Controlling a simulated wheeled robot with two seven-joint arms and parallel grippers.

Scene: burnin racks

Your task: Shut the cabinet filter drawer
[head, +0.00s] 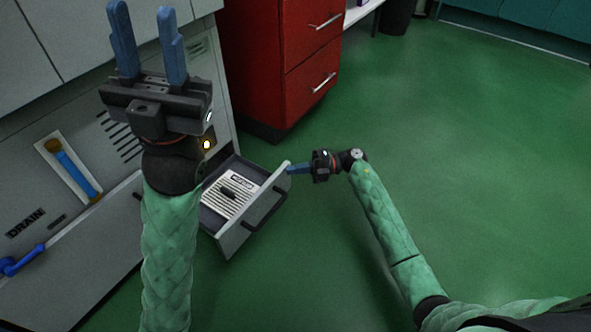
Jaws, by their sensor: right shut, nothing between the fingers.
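The filter drawer (250,222) sticks out open from the lower part of the grey cabinet (75,120). A white slotted filter (229,196) with a dark handle lies inside it. My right gripper (291,169) is shut and empty, its blue fingers at the top far corner of the drawer front; whether they touch it I cannot tell. My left gripper (148,45) is open and empty, raised in front of the cabinet with its blue fingers pointing up in the picture. My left arm hides part of the cabinet face and the drawer's left side.
A red drawer unit (265,60) stands just beyond the cabinet. The green floor (480,170) to the right is clear.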

